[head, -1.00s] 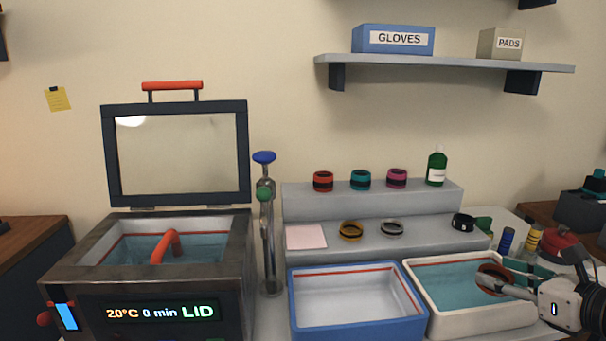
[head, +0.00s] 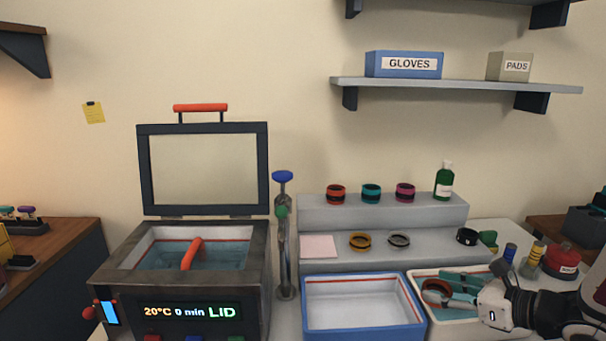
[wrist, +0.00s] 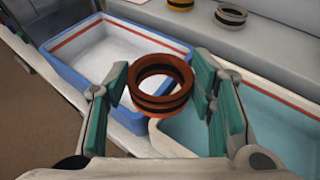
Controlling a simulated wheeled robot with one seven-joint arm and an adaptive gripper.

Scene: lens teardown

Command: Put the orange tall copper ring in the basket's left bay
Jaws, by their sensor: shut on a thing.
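The orange copper ring (head: 437,287), with a dark band, is between the fingers of my gripper (head: 450,293). In the wrist view the ring (wrist: 161,86) sits upright between the teal finger pads, and my gripper (wrist: 160,92) is shut on it. It is held above the left edge of the white tub (head: 473,325), near the blue tray. An orange handle (head: 193,254) stands up from the water in the open steel bath (head: 125,270) at left. It looks like the basket's handle; the basket's bays cannot be made out.
The empty blue tray (head: 312,325) lies between the bath and the white tub. Several rings stand on the grey steps (head: 330,215) behind. A tall post with a blue knob (head: 282,176) rises beside the bath. The bath's lid (head: 203,170) stands open.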

